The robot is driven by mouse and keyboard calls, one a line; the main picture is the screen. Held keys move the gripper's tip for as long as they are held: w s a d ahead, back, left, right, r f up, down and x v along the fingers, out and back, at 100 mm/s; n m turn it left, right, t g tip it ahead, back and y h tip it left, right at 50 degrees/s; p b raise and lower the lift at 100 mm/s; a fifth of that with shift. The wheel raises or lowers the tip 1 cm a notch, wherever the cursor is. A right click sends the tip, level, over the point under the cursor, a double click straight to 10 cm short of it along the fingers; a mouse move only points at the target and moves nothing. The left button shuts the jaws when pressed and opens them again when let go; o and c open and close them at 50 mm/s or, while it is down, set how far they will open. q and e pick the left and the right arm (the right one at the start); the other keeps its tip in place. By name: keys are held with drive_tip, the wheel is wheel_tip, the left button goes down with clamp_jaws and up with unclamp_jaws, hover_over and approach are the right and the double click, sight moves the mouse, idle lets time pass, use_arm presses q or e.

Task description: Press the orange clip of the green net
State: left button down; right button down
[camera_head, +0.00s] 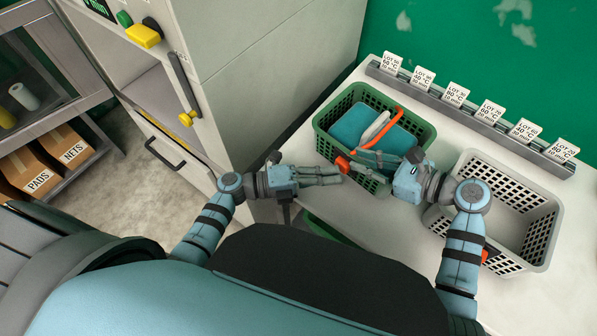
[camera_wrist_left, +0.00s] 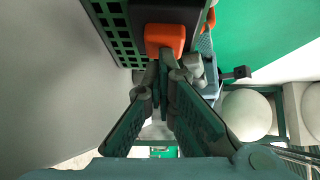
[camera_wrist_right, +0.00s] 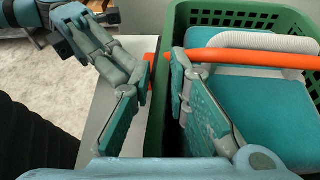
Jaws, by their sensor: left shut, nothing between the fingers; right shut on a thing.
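The green net (camera_head: 328,140) is a green open-mesh basket on the pale counter. Its orange clip (camera_head: 342,163) is on the near side, and it shows as an orange block in the left wrist view (camera_wrist_left: 165,38). My left gripper (camera_head: 338,175) is shut and empty, its fingertips close against the clip; I cannot tell whether they touch it. My right gripper (camera_head: 362,158) is shut on the near wall of the green net, with one finger on each side in the right wrist view (camera_wrist_right: 155,85). A teal padded thing (camera_head: 350,122) lies inside the net.
An orange band (camera_head: 398,115) and a pale handle run over the teal thing. A grey basket (camera_head: 548,225) with an orange part stands at right, close to my right arm. Lot cards (camera_head: 457,93) stand in a rail at the back. A cabinet (camera_head: 230,90) stands at left.

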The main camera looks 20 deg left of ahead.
use_arm(q)
drive_tip(key=s, duration=0.2)
drive_tip(key=s+a, duration=0.1)
drive_tip(key=shift+s, duration=0.35)
drive_tip(key=v, duration=1)
drive_tip(key=shift+a, duration=0.1)
use_arm(e)
drive_tip(key=c, duration=1.5)
unclamp_jaws()
drive_tip(key=shift+s+d, duration=0.1)
